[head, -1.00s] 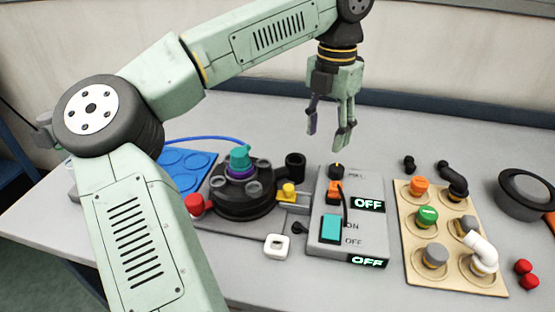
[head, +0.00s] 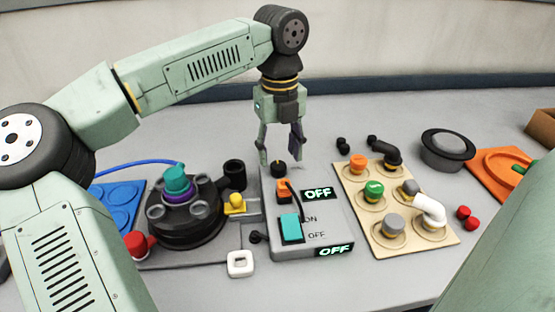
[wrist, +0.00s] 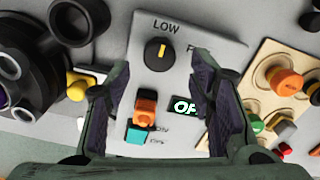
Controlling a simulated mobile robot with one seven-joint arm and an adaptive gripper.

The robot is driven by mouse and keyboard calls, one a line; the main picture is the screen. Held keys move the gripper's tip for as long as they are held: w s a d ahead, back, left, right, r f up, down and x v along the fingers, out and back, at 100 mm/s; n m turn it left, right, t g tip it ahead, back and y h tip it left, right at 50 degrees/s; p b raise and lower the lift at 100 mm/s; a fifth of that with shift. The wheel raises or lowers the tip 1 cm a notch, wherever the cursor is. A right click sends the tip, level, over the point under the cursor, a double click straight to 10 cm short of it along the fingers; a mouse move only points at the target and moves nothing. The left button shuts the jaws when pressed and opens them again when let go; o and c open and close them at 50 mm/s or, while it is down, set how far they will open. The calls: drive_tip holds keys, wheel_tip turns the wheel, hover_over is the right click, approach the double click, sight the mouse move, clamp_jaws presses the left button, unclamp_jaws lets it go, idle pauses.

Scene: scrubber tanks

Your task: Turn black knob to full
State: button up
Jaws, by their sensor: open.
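The black knob (head: 278,168) sits at the top of the grey control box (head: 262,215). In the wrist view the black knob (wrist: 159,54) has a yellow pointer line standing nearly upright, just below the word LOW. A second label to its right is partly hidden by a finger. My gripper (head: 279,160) is open and empty, above the back edge of the box. In the wrist view my gripper (wrist: 165,85) has its fingers spread to both sides, with the knob seen between and beyond them, apart from both.
The box also carries an orange switch (head: 284,190), a teal switch (head: 291,228) and two displays reading OFF (head: 317,194). A round black tank base (head: 185,222) stands left. A wooden board with fittings (head: 398,200) lies right. A white square ring (head: 240,263) lies in front.

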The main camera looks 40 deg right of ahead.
sight(277, 166)
drive_tip(key=shift+f, duration=1.75)
drive_tip(key=shift+c, duration=0.6)
drive_tip(key=c, duration=1)
drive_tip(key=shift+c, duration=0.2)
drive_tip(key=shift+m, duration=1.3)
drive_tip(key=m+b, duration=0.1)
drive_tip(key=m, duration=0.2)
drive_tip(key=shift+a+m, duration=0.1)
drive_tip(key=shift+m, duration=0.2)
drive_tip(key=m, duration=0.5)
drive_tip(key=shift+w+m, duration=0.15)
drive_tip(key=shift+m, duration=0.15)
